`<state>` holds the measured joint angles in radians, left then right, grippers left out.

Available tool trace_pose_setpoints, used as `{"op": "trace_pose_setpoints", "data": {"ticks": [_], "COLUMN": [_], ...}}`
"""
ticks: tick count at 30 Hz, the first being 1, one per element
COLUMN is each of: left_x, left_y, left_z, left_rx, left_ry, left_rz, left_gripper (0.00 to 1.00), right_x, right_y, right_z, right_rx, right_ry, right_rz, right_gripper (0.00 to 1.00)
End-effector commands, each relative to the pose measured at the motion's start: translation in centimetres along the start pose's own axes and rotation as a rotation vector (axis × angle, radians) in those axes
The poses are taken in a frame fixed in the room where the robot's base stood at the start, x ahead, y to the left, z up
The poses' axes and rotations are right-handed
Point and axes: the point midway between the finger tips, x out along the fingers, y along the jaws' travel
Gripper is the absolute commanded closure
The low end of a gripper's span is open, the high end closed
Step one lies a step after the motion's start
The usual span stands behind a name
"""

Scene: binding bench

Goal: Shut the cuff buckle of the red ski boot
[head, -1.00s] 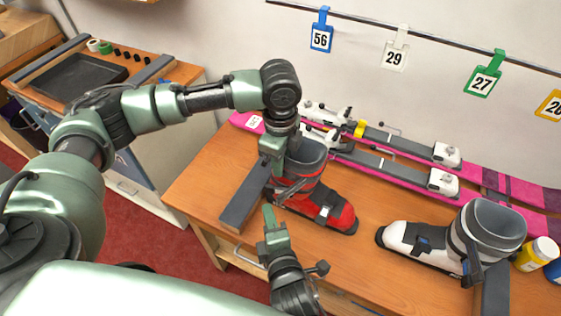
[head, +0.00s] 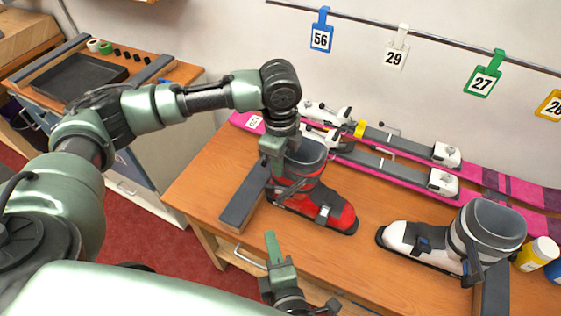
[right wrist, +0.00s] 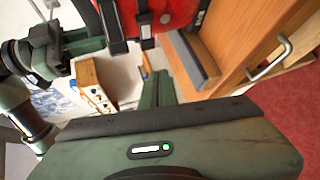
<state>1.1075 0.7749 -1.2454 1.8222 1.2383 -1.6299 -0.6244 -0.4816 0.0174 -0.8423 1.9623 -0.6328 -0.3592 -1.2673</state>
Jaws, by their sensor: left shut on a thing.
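The red ski boot (head: 338,212) stands on the bench with a grey cuff liner and a dark strap with a metal buckle across its foot. My left gripper (head: 272,172) is at the rear left side of the boot's cuff, shut on the boot, and hides part of the cuff. The cuff buckle is not clear in the head view. My right gripper (head: 272,240) is in front of the boot, apart from it; its fingers look shut together and empty in the right wrist view (right wrist: 155,88). That view shows the red shell (right wrist: 170,14) with dark buckle straps at the top.
A grey block (head: 243,198) lies left of the boot. A white-grey boot (head: 425,240) stands to the right. Pink skis with bindings (head: 390,150) lie behind. Bare wooden bench top (head: 310,245) lies in front. A drawer handle (right wrist: 270,60) shows in the right wrist view.

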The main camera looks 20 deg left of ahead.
Motion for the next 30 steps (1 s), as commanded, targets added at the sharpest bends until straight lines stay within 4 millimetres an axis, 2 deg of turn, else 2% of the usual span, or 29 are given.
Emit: {"op": "trace_pose_setpoints", "data": {"ticks": [3,7,12,19,20,21,22,30], "left_x": [0.0,0.0,0.0,0.0,0.0,0.0,0.0,0.0], "left_y": [0.1,0.1,0.1,0.1,0.1,0.1,0.1,0.0], "left_z": [0.0,0.0,0.0,0.0,0.0,0.0,0.0,0.0], "left_rx": [0.000,0.000,0.000,0.000,0.000,0.000,0.000,0.000], "left_ry": [0.000,0.000,0.000,0.000,0.000,0.000,0.000,0.000], "left_rz": [0.002,0.002,0.002,0.002,0.002,0.002,0.002,0.001], "left_gripper": [1.00,1.00,1.00,1.00,0.75,0.64,0.58,0.58], "right_x": [-2.4,-4.1,-5.0,-5.0,-5.0,-5.0,-5.0,-4.9], "right_y": [-0.1,-0.1,0.0,0.0,0.0,0.0,0.0,0.0], "right_z": [0.0,0.0,0.0,0.0,0.0,0.0,0.0,0.0], "right_rx": [0.002,0.002,0.001,0.001,0.001,0.001,0.001,0.001], "right_ry": [0.001,0.001,0.000,0.000,0.000,0.000,0.000,0.000], "right_rz": [-0.003,-0.002,0.000,0.000,0.000,0.000,0.000,0.000], "right_gripper": [1.00,1.00,1.00,1.00,1.00,1.00,1.00,1.00]}}
